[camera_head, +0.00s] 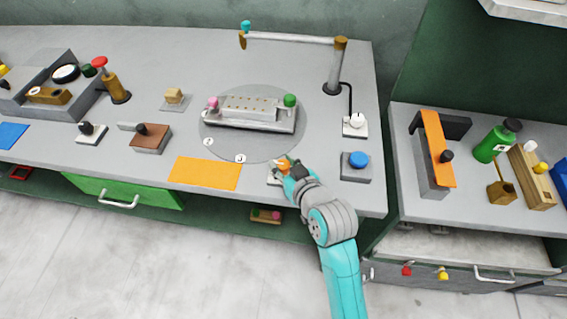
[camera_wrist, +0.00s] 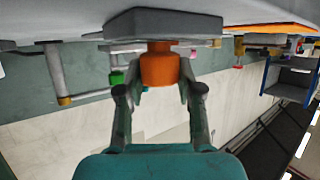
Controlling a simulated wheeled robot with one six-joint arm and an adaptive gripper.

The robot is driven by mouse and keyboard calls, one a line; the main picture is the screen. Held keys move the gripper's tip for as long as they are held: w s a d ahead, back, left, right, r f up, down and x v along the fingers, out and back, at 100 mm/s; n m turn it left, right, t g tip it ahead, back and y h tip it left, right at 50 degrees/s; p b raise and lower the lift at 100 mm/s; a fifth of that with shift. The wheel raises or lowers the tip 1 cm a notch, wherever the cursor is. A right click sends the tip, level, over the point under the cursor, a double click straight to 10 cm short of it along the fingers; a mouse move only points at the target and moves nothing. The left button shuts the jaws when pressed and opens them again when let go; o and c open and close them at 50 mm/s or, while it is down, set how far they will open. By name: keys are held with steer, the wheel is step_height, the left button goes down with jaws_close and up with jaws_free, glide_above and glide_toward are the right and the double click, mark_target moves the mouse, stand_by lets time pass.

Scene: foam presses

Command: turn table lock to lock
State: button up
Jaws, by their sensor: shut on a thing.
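The round grey turntable (camera_head: 272,149) lies flat in the bench top, with two small round white marks near its front edge. A pale grey fixture (camera_head: 250,108) with a pink knob and a green knob sits on it. The orange lock knob (camera_head: 283,162) is at the turntable's front right, on a small light base (camera_head: 272,178) partly hidden by my gripper (camera_head: 289,168). In the wrist view, my gripper (camera_wrist: 159,88) has its fingers on both sides of the orange knob (camera_wrist: 158,68), shut on it. The knob's grey base plate (camera_wrist: 160,24) shows beyond it.
A blue button box (camera_head: 356,168) stands close right of my gripper; a white switch (camera_head: 354,125) is behind it. An orange mat (camera_head: 205,173) lies left. A post with a swing arm (camera_head: 290,39) stands behind the turntable. A gap separates the right bench.

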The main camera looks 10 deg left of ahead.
steer(key=shift+f, duration=0.1)
steer(key=o, duration=1.2)
steer(key=v, duration=1.2)
